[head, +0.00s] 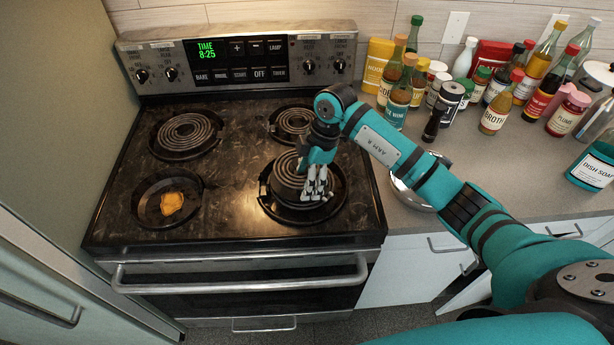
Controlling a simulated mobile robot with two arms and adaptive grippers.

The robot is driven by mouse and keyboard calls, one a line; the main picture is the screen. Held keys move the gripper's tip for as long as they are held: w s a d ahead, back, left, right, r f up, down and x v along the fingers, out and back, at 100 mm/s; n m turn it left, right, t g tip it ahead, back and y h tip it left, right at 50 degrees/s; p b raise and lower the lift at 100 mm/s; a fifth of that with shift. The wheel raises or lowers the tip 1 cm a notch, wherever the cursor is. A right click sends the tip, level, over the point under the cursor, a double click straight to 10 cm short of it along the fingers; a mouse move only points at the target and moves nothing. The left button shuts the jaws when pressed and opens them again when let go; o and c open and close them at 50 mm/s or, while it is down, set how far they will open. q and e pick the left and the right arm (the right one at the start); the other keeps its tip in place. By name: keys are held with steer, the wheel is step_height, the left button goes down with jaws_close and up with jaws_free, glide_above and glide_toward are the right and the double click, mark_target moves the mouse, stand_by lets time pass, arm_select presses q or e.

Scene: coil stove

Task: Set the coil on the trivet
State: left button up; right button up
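A dark spiral coil (286,181) is at the front right burner of the stove, over a round drip pan (297,214). It looks thick or raised, but I cannot tell whether it is lifted. My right gripper (317,193) points down at the coil's right side, with its fingers overlapping the coil's edge. Its fingers look close together; whether they grip the coil is unclear. I cannot make out a trivet. My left gripper is not in view.
Coils sit at the back left (186,134) and back right (295,123). The front left pan has no coil and holds a yellow-orange piece (171,203). A metal bowl (408,193) is partly behind my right arm. Several bottles and jars crowd the right counter (465,151).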

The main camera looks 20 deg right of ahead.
steer(key=shift+r, duration=0.1)
steer(key=b+v, duration=0.3)
steer(key=v, duration=0.9)
steer(key=shift+b, duration=0.3)
